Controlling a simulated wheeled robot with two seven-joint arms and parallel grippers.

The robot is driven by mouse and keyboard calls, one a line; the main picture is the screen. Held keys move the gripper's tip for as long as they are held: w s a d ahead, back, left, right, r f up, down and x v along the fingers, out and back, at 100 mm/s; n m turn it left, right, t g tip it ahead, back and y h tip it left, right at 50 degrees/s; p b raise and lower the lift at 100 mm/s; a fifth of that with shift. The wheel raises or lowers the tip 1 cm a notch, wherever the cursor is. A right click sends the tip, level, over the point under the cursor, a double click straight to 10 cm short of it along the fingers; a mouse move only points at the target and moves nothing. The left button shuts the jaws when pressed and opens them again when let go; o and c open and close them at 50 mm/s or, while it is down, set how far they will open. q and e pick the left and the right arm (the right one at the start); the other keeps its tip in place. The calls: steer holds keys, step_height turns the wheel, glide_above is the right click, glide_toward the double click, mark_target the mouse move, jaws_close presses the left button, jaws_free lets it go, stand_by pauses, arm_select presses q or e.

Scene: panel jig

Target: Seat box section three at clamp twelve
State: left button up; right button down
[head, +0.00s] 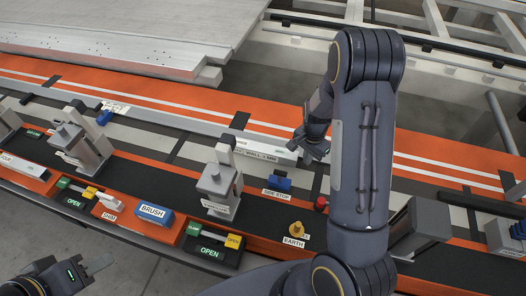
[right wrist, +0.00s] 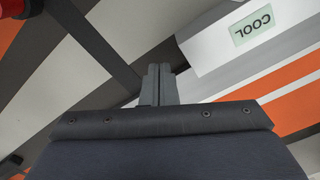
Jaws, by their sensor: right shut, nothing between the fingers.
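A long pale box section (head: 262,152) lies along the jig, with wall-thickness lettering on its side; I cannot read which number it is. My right gripper (head: 318,150) is at its right end in the head view; its fingers are shut and empty. In the right wrist view the shut fingers (right wrist: 158,84) point at the end of a white bar (right wrist: 215,55) with a COOL label; contact cannot be told. Grey clamps stand along the front, one at centre (head: 217,182) and one at left (head: 88,150); their numbers are unreadable. My left gripper (head: 85,272) is at the lower left, its opening unclear.
A blue side stop (head: 279,183), a red button (head: 321,203) and a yellow EARTH piece (head: 294,232) are near my right arm. A blue BRUSH block (head: 153,218) and OPEN-marked switches (head: 213,243) line the front edge. Metal plates (head: 120,40) lie at the back left.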

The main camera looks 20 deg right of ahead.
step_height(320, 180, up, 8)
steer(key=p, duration=0.6)
stand_by(0.4)
steer(key=s+a+r+n+t+y+b, duration=0.1)
steer(key=s+a+r+n+t+y, duration=0.1)
steer(key=s+a+r+n, duration=0.5)
steer(key=s+a+r+n+t+y+b, duration=0.15)
steer(key=s+a+r, duration=0.3)
steer(key=r, duration=0.55)
steer(key=s+a+r+n+t, duration=0.1)
steer(key=s+a+n+t, duration=0.1)
steer(key=s, duration=0.6)
steer(key=shift+s+a+r+n, duration=0.15)
steer(key=shift+a+r+n, duration=0.1)
steer(key=shift+a+n, duration=0.65)
steer(key=shift+d, duration=0.15)
